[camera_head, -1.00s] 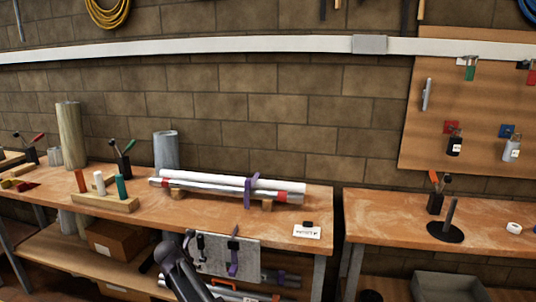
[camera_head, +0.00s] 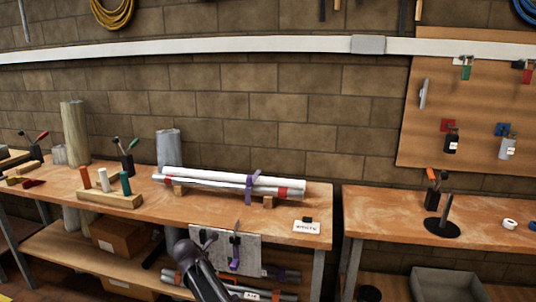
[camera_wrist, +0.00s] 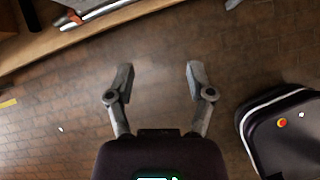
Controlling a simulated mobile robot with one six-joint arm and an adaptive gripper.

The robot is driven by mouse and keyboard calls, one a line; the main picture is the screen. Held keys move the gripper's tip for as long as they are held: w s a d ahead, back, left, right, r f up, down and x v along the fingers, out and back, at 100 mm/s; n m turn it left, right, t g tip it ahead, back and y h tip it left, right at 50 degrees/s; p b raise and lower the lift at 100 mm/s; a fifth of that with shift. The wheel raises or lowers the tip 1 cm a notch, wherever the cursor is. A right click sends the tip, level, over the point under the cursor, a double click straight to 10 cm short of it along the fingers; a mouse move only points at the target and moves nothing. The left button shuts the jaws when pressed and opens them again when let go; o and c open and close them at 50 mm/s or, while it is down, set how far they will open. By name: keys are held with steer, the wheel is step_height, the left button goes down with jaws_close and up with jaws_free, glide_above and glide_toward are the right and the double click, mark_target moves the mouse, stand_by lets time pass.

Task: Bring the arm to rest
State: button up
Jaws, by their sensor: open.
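My gripper (camera_wrist: 158,80) shows in the wrist view with its two grey fingers spread wide apart. It is open, and nothing is between the fingers but the brick-patterned floor (camera_wrist: 165,45) below. In the head view, a dark link of my arm rises from the bottom edge, in front of the left bench's lower part.
The left workbench (camera_head: 150,205) carries bundled pipes (camera_head: 230,182) and a block with coloured handles (camera_head: 110,198). A grey panel (camera_head: 215,245) hangs at its front. The right workbench (camera_head: 390,215) stands past a narrow gap.

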steer(key=s+d+f+m+g, duration=0.1)
steer(key=s+d+m+g, duration=0.15)
steer(key=d+m, duration=0.65)
steer(key=s+d+f+m+g, duration=0.1)
steer(key=s+d+m, duration=0.35)
steer(key=d, duration=0.85)
steer(key=s+d+f+m+g+y, duration=0.1)
steer(key=s+d+m+g+y, duration=0.15)
steer(key=s+d+m, duration=1.15)
step_height(320, 180, up, 14)
steer(key=w+d+m+p, duration=0.1)
steer(key=m+p, duration=0.2)
steer(key=p, duration=1)
steer(key=shift+w+d+f+p, duration=0.15)
steer(key=shift+w+p, duration=0.05)
steer(key=shift+p, duration=0.15)
steer(key=shift+h, duration=0.25)
